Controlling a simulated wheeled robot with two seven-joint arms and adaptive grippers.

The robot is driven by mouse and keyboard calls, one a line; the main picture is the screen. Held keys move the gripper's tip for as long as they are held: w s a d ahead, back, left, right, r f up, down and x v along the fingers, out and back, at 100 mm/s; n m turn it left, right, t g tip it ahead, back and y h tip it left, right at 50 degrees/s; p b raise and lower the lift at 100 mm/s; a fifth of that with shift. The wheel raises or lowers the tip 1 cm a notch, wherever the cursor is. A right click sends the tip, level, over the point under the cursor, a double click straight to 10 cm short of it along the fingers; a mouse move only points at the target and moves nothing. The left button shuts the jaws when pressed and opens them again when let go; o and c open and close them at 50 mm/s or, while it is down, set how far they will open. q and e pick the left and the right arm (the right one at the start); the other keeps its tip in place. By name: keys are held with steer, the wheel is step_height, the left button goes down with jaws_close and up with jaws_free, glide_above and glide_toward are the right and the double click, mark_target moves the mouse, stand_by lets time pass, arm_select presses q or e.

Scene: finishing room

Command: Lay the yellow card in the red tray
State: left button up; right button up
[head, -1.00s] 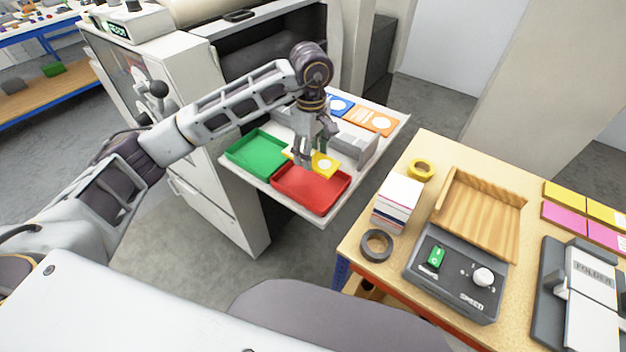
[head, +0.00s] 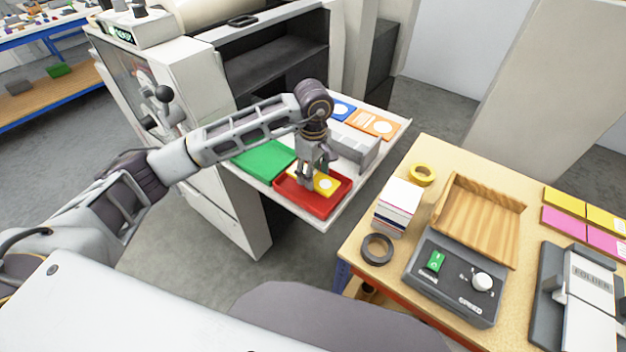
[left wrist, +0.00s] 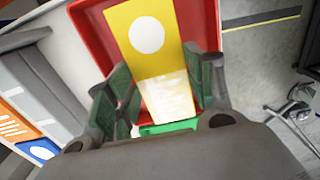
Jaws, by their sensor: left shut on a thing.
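The yellow card (head: 326,184) has a white disc and lies flat inside the outline of the red tray (head: 318,209). I cannot tell whether it touches the tray floor. My left gripper (head: 309,184) points down over the tray's left part and is shut on the card. In the left wrist view the card (left wrist: 146,60) runs out from between the two green-padded fingers (left wrist: 160,92), with the red tray (left wrist: 92,30) behind it. Part of the card is hidden by the gripper in the head view. My right gripper is not in view.
The green tray (head: 263,158) is left of the red one on the white shelf. A grey block holder (head: 355,146), a blue card (head: 342,109) and an orange card (head: 373,124) lie behind. A wooden bench (head: 400,250) stands right, across a gap.

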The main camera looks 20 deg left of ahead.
arm_select(q)
steer(key=shift+f, duration=0.1)
steer(key=shift+f+p, duration=0.35)
steer(key=shift+f, duration=1.5)
steer(key=shift+f, duration=0.15)
steer(key=o, duration=0.8)
steer(key=shift+r, duration=0.3)
steer(key=shift+r+b, duration=1.15)
steer(key=shift+r, duration=4.75)
